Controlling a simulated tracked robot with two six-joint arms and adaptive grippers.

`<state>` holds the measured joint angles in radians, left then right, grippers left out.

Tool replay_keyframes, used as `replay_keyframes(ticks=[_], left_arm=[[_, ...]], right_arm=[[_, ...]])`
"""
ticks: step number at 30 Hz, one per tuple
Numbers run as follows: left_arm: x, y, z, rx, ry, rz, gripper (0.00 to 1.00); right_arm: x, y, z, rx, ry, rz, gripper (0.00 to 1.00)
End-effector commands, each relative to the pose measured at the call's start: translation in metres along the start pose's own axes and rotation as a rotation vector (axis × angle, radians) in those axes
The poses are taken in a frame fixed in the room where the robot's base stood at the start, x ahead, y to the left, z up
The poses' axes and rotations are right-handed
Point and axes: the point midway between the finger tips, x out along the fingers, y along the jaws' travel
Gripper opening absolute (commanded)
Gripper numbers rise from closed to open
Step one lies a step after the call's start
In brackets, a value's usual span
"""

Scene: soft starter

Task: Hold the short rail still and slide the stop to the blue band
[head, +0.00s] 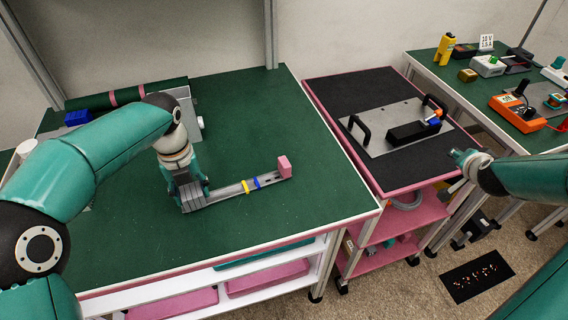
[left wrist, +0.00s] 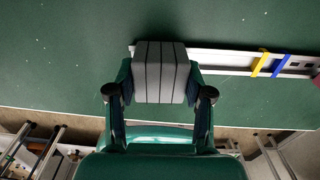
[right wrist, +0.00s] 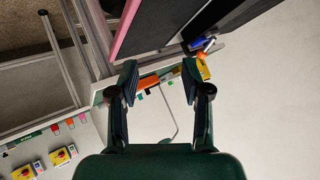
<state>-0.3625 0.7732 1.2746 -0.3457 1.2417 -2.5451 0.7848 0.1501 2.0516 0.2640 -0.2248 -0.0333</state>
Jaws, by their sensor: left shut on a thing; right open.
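The short rail (head: 225,192) lies on the green bench top (head: 150,245), running from my left gripper toward the right. It carries a yellow band (head: 245,187) and a blue band (head: 256,183); in the left wrist view the blue band (left wrist: 281,66) is right of the yellow one (left wrist: 260,62). A pink block (head: 284,166), which looks like the stop, stands at the rail's right end, beyond the blue band. My left gripper (head: 190,196) is shut on the grey ribbed block (left wrist: 160,70) at the rail's left end. My right gripper (head: 460,157) is open and empty, away from the rail.
A pink-edged cart (head: 320,92) stands right of the bench, bearing a metal plate (head: 378,142) with black handles and a black block. A second green table (head: 455,78) with instruments is at far right. The bench around the rail's pink end is clear.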

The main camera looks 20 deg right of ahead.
Motion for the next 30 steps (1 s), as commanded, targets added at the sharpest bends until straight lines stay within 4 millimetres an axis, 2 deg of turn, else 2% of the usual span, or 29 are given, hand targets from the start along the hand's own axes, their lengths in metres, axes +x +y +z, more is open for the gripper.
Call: replay_keyframes(ticks=[1, 4, 6, 8, 9, 12, 15, 18, 21, 27, 30], left_arm=[[-0.001, 0.0, 0.0, 0.0, -0.001, -0.001, 0.07], [-0.001, 0.0, 0.0, 0.0, -0.001, -0.001, 0.07], [-0.001, 0.0, 0.0, 0.0, -0.001, -0.001, 0.07], [-0.001, 0.0, 0.0, 0.0, -0.001, -0.001, 0.07], [-0.001, 0.0, 0.0, 0.0, -0.001, -0.001, 0.07], [-0.001, 0.0, 0.0, 0.0, -0.001, -0.001, 0.07], [-0.001, 0.0, 0.0, 0.0, -0.001, -0.001, 0.07], [-0.001, 0.0, 0.0, 0.0, -0.001, -0.001, 0.07], [-0.001, 0.0, 0.0, 0.0, -0.001, -0.001, 0.07], [-0.001, 0.0, 0.0, -0.001, -0.001, -0.001, 0.07], [-0.001, 0.0, 0.0, -0.001, -0.001, -0.001, 0.07]], right_arm=[[0.008, -0.034, 0.009, -0.039, -0.061, -0.061, 0.48], [0.015, -0.099, 0.034, -0.135, -0.201, -0.167, 0.48], [0.013, -0.143, 0.055, -0.217, -0.302, -0.235, 0.48], [0.007, -0.177, 0.073, -0.29, -0.387, -0.28, 0.48], [0.002, -0.199, 0.085, -0.343, -0.439, -0.305, 0.48], [-0.017, -0.245, 0.115, -0.479, -0.565, -0.348, 0.48], [-0.042, -0.282, 0.143, -0.622, -0.676, -0.364, 0.48], [-0.072, -0.312, 0.168, -0.766, -0.77, -0.354, 0.48], [-0.104, -0.334, 0.187, -0.902, -0.844, -0.32, 0.48], [-0.16, -0.357, 0.208, -1.099, -0.927, -0.224, 0.48], [-0.179, -0.362, 0.213, -1.151, -0.946, -0.183, 0.48]])
